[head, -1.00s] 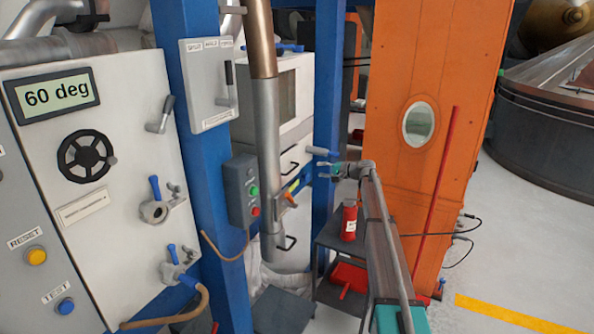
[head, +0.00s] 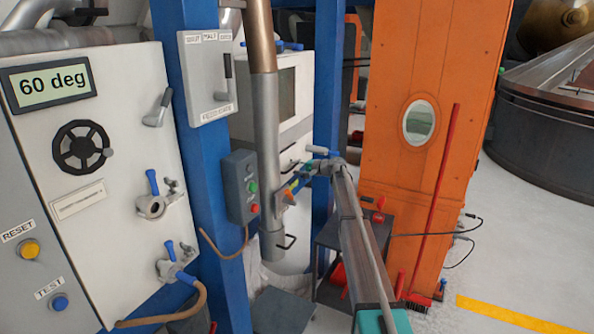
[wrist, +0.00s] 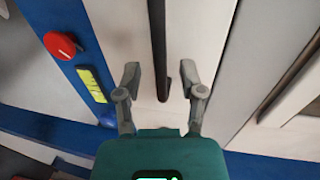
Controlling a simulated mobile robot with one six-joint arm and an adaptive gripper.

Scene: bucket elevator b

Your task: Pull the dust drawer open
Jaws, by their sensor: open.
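My gripper (wrist: 160,80) is open in the wrist view, with one finger on each side of a dark bar handle (wrist: 160,50). The handle runs along a white panel (wrist: 205,45), which looks like a drawer front. Clear gaps show between the bar and both fingers. In the head view my gripper (head: 300,176) is at the white cabinet (head: 295,100) behind the grey pipe, small and partly hidden. A lower black handle (head: 287,242) shows on the cabinet. I cannot tell from the labels which front is the dust drawer.
The grey vertical pipe (head: 266,150) and blue posts (head: 325,90) stand close to my gripper. An orange column (head: 390,170) and dark cart (head: 335,240) are to the right.

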